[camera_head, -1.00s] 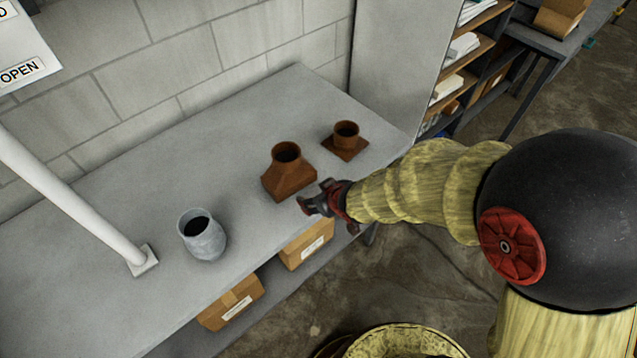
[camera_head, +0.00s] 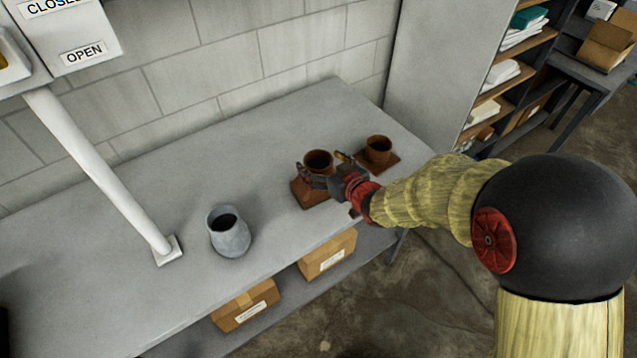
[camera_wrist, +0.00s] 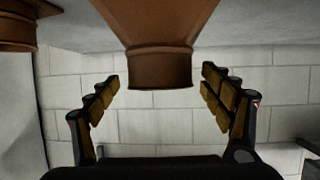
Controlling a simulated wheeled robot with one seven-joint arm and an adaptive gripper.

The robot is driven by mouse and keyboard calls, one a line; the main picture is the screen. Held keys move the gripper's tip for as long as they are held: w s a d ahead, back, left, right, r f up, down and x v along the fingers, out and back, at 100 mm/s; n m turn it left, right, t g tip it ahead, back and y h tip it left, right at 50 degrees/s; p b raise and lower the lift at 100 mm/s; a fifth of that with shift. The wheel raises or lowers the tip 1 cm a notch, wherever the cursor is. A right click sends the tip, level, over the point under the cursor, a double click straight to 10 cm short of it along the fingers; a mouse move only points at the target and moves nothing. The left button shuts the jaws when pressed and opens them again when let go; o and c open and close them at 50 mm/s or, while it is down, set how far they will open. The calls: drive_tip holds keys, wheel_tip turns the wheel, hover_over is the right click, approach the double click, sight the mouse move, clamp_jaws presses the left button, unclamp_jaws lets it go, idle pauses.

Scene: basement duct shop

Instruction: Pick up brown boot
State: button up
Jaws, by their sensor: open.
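The brown boot (camera_head: 307,196), a tapered duct fitting with a round collar on top, stands on the grey bench (camera_head: 130,270) near its front edge. My gripper (camera_head: 322,172) is open at the boot's collar, one finger on either side, and hides part of the boot's body. In the wrist view the boot (camera_wrist: 160,30) appears upside down, with its round collar between the spread fingers of my gripper (camera_wrist: 160,88). Gaps show on both sides of the collar.
A brown collar on a flat square plate (camera_head: 378,153) stands close by, right of and behind the boot; it shows top left in the wrist view (camera_wrist: 18,32). A grey pot (camera_head: 229,236) and white post (camera_head: 100,175) stand to the left. Boxes (camera_head: 328,255) sit below.

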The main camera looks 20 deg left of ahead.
drive_tip(key=shift+x, duration=0.85)
drive_tip(key=c, duration=1.9)
